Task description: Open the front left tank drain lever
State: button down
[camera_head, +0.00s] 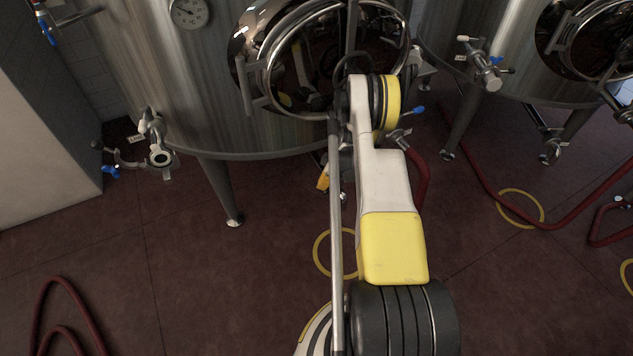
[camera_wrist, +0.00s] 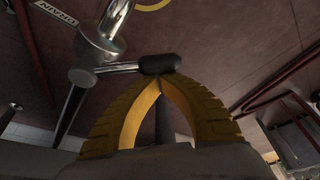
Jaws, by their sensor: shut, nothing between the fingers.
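The drain lever shows in the wrist view as a metal rod with a black rounded grip (camera_wrist: 160,64). It runs sideways from a metal valve body (camera_wrist: 98,42) beside a white tag reading DRAIN (camera_wrist: 55,13). My gripper (camera_wrist: 160,82) has its yellow fingers shut, tips together, with nothing between them. The tips are right by the black grip; I cannot tell whether they touch it. In the head view the steel tank (camera_head: 200,95) stands in front of me. My arm hides the drain lever there, and only a small yellow part of my gripper (camera_head: 323,178) shows beneath the tank.
A blue-handled valve (camera_head: 418,110) shows just right of my arm, and another valve (camera_head: 158,155) is at the tank's left. A second tank (camera_head: 510,75) stands to the right. Red hoses (camera_head: 480,180) lie on the floor.

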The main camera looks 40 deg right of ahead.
jog(key=s+n, duration=0.1)
jog(key=s+d+n, duration=0.1)
jog(key=shift+s+n+g+y, duration=0.2)
jog(key=shift+n+g+y, duration=0.1)
jog(key=shift+s+d, duration=1.05)
jog(key=shift+s, duration=0.35)
